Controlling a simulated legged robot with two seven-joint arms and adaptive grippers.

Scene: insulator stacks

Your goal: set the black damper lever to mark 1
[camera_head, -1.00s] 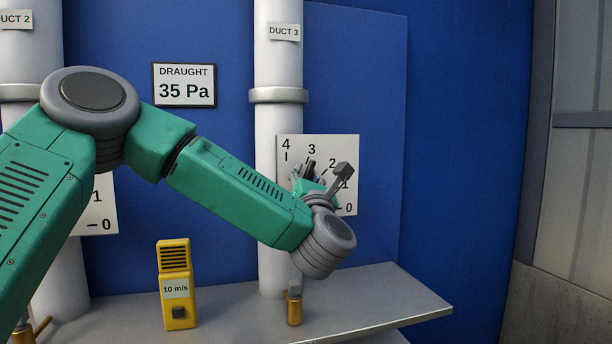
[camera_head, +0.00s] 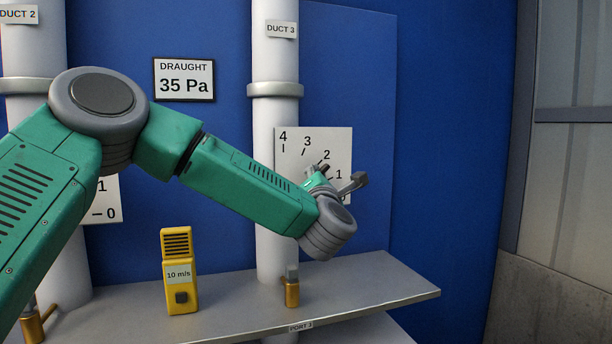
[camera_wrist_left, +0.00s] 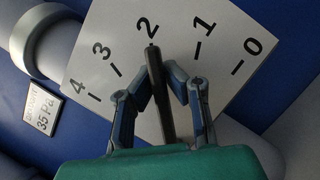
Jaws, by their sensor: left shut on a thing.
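The black damper lever (camera_wrist_left: 159,95) stands in front of a white scale plate (camera_wrist_left: 105,35) marked 0 to 4. In the left wrist view its tip lies right under the 2 and points at that mark. My left gripper (camera_wrist_left: 157,76) has a finger on either side of the lever and is shut on it. In the head view the scale plate (camera_head: 338,137) is on the duct 3 pipe, and my left gripper (camera_head: 319,176) is in front of it. My forearm and wrist hide the plate's lower left and the lever's pivot. My right gripper is not in view.
A grey shelf (camera_head: 385,284) runs below the plate. A yellow meter (camera_head: 178,285) reading 10 m/s and a brass fitting (camera_head: 292,293) stand on it. A draught display (camera_head: 185,80) reads 35 Pa. The duct 3 pipe (camera_head: 275,130) rises behind my forearm.

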